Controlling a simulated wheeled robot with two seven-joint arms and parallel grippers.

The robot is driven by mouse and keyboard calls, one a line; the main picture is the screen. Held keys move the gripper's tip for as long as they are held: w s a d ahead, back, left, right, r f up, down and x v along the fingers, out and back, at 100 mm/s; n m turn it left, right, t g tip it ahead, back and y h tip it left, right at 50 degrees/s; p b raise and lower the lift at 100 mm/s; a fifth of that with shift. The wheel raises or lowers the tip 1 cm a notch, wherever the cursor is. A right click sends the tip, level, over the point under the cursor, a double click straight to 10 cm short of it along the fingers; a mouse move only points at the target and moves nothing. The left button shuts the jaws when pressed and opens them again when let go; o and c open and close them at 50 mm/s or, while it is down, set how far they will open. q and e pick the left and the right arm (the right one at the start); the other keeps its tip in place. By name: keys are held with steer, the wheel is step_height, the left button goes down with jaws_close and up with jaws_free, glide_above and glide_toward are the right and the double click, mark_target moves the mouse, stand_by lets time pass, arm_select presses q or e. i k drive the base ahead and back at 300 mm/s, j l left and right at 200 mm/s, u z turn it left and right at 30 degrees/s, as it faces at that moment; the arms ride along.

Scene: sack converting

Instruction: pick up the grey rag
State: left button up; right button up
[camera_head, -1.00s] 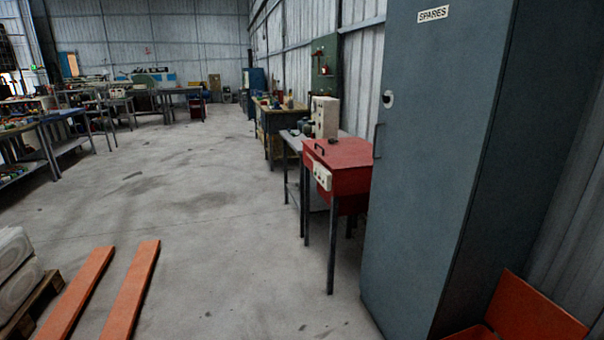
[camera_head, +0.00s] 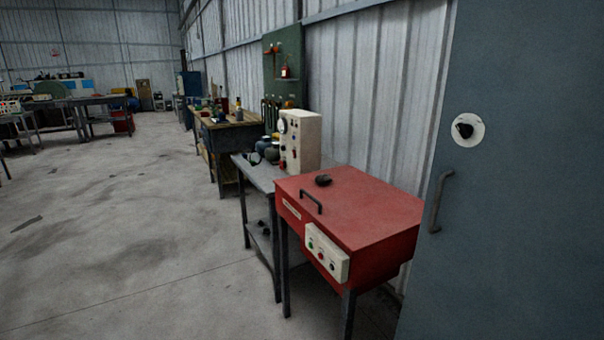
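I cannot make out a grey rag for certain in this view. A small dark object (camera_head: 323,180) lies on top of the red lidded cabinet (camera_head: 365,207); it is too small to tell what it is. Neither of my grippers is in view.
A tall grey locker (camera_head: 520,230) stands close at the right. Behind the red cabinet are a grey metal table (camera_head: 257,174) with a cream control box (camera_head: 301,141), and a workbench (camera_head: 232,131) along the wall. Benches (camera_head: 78,103) stand far left. The concrete floor (camera_head: 120,220) at left is clear.

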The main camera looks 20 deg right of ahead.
mark_target(320, 179)
steer(key=i+j+z, duration=0.1)
steer(key=i+z, duration=0.25)
steer(key=i, duration=0.15)
steer(key=i+j+z, duration=0.2)
steer(key=i+z, duration=0.2)
steer(key=i+j+z, duration=0.35)
steer(key=i+j, duration=0.05)
steer(key=i, duration=0.1)
